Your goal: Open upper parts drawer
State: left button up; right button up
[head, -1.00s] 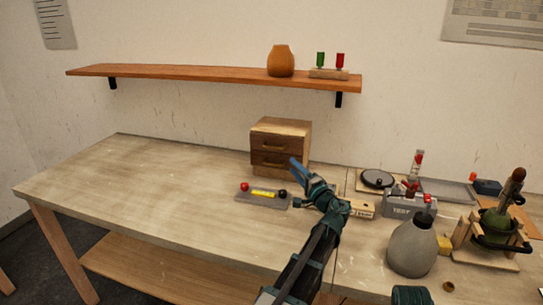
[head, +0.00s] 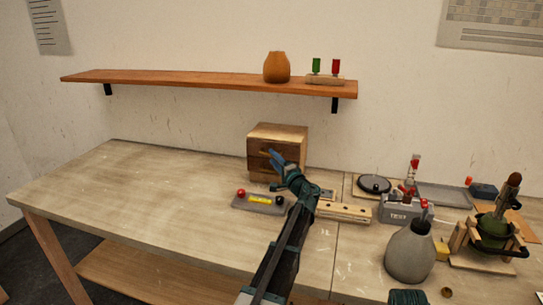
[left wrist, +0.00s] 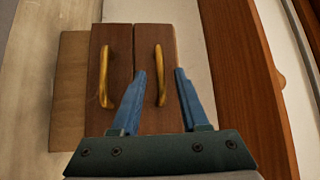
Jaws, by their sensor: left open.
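A small wooden parts cabinet (head: 281,131) stands at the back of the bench with two dark drawer fronts, one above the other. In the left wrist view the cabinet is turned sideways. The upper drawer (left wrist: 157,40) is the right-hand front with a brass handle (left wrist: 161,76), and the lower drawer (left wrist: 112,45) is left of it; both look shut. My left gripper (head: 269,154) is open in front of the cabinet. In the left wrist view its fingers (left wrist: 160,72) lie either side of the upper handle; I cannot tell whether they touch it.
A wall shelf (head: 200,80) with an orange vase (head: 277,67) hangs above. The bench's left part is clear.

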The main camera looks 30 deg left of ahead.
pick_arm(q)
jog(key=shift+x, duration=1.15)
grip_shut()
jog(key=shift+s, duration=0.1)
dwell(0.6)
